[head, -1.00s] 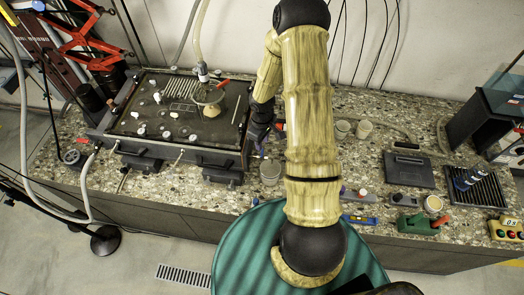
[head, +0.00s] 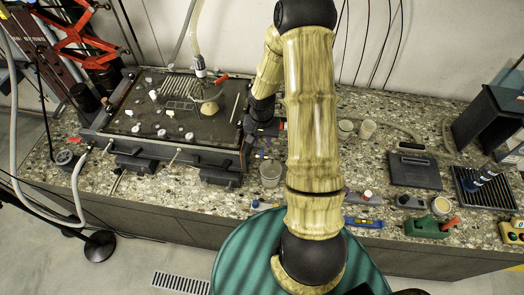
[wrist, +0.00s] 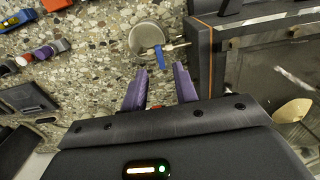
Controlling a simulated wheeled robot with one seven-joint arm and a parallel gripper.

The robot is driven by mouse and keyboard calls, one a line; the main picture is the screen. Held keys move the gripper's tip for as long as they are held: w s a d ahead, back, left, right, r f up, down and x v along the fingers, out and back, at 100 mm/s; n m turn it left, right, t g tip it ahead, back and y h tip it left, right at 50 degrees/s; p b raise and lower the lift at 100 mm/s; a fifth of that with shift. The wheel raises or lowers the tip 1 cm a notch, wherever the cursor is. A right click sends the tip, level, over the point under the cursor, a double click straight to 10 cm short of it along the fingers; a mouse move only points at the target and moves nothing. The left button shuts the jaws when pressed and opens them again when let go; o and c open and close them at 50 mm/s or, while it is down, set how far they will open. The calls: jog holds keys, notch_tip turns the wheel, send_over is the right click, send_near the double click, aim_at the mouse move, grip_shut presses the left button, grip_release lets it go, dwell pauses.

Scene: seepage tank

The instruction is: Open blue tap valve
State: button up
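The blue tap valve (wrist: 159,57) shows in the wrist view as a small blue lever on a metal spout at the tank's (wrist: 204,60) side. It lies just ahead of my gripper (wrist: 159,78), roughly in line with the gap between the purple fingers. The fingers are apart with nothing between them, and I see no contact with the lever. A round cup (wrist: 142,37) sits by the spout. In the head view the tap (head: 262,154) is a tiny blue spot above the cup (head: 270,173). The fingertips are hard to make out there beside my arm.
The tank (head: 150,143) stands on the speckled counter (head: 325,168) to the left. A green stool-like round top (head: 235,262) is in front. A dark flat box (head: 414,171), a green tool (head: 424,228) and a ribbed tray (head: 484,188) lie to the right.

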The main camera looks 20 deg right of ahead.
aim_at(262, 151)
notch_tip(262, 151, down, 5)
jog(key=b, duration=0.3)
jog(key=shift+r, duration=0.1)
grip_shut()
